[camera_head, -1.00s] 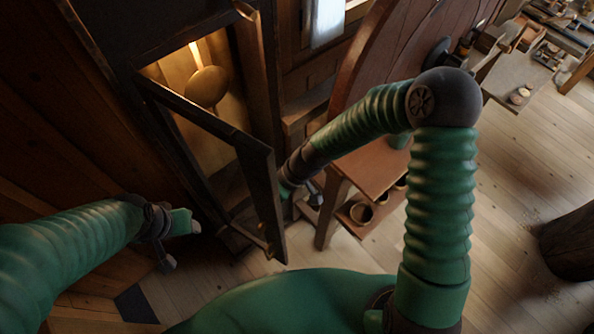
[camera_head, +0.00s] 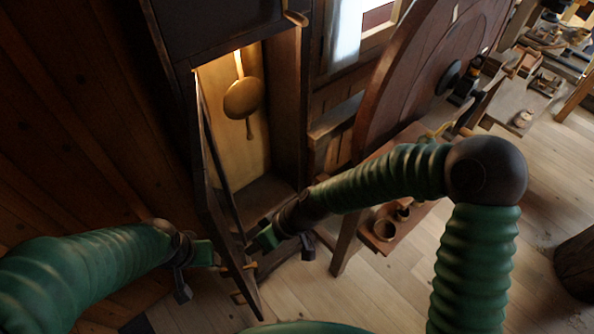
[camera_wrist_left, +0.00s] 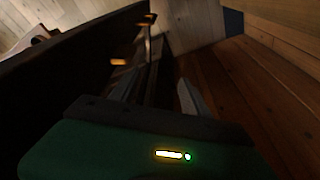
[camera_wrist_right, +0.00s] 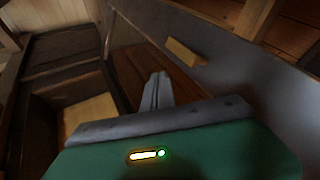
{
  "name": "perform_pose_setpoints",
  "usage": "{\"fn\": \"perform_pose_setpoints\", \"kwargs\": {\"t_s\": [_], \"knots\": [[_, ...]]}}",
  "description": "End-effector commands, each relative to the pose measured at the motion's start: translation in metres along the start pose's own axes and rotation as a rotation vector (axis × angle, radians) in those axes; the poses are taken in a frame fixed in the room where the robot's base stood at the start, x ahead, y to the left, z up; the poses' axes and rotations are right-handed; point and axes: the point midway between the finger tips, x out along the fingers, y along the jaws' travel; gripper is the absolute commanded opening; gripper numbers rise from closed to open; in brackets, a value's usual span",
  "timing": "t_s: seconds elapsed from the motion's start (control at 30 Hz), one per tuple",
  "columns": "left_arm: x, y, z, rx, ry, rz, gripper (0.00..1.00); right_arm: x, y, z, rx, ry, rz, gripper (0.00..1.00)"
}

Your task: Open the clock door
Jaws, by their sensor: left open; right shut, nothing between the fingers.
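The clock door (camera_head: 207,190) is a dark framed panel standing open from the left side of the clock case (camera_head: 286,110), seen almost edge-on. Inside the lit case hangs a brass pendulum (camera_head: 242,98). My right gripper (camera_head: 250,245) is shut and empty, on the case side of the door near its lower free end. In the right wrist view its closed fingers (camera_wrist_right: 158,90) are close to the door's grey face (camera_wrist_right: 225,60). My left gripper (camera_head: 218,266) is open on the door's other side. In the left wrist view the dark door (camera_wrist_left: 60,75) lies left of its fingers; contact cannot be told.
A small brass piece (camera_wrist_right: 185,52) is on the door in the right wrist view. A large round wooden wheel (camera_head: 420,80) and a low bench with cups (camera_head: 385,229) stand right of the clock. Plank wall (camera_head: 80,130) is at left; floor (camera_head: 400,290) is clear at lower right.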

Motion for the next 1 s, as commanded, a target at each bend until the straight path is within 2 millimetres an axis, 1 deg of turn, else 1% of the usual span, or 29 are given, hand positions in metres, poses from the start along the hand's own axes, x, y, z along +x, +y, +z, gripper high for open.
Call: {"fn": "perform_pose_setpoints", "kwargs": {"t_s": [0.43, 0.57, 0.67, 0.77, 1.0], "knots": [[0.000, 0.000, 0.000, 0.000, 0.000, 0.000, 0.55, 0.003, -0.003, -0.002, -0.001, -0.003, 0.003, 0.00], [0.001, 0.000, 0.000, 0.000, 0.000, 0.000, 0.55, -0.001, -0.002, -0.003, -0.001, -0.001, 0.004, 0.00], [0.002, 0.000, 0.001, 0.000, 0.000, 0.000, 0.55, -0.016, -0.001, -0.003, -0.002, 0.001, 0.006, 0.00], [0.004, 0.000, 0.001, 0.000, 0.000, 0.000, 0.55, -0.041, 0.000, -0.003, -0.002, 0.002, 0.009, 0.00], [0.004, 0.000, 0.001, 0.000, 0.000, 0.000, 0.55, -0.114, 0.001, -0.003, 0.002, 0.001, 0.011, 0.00]]}}
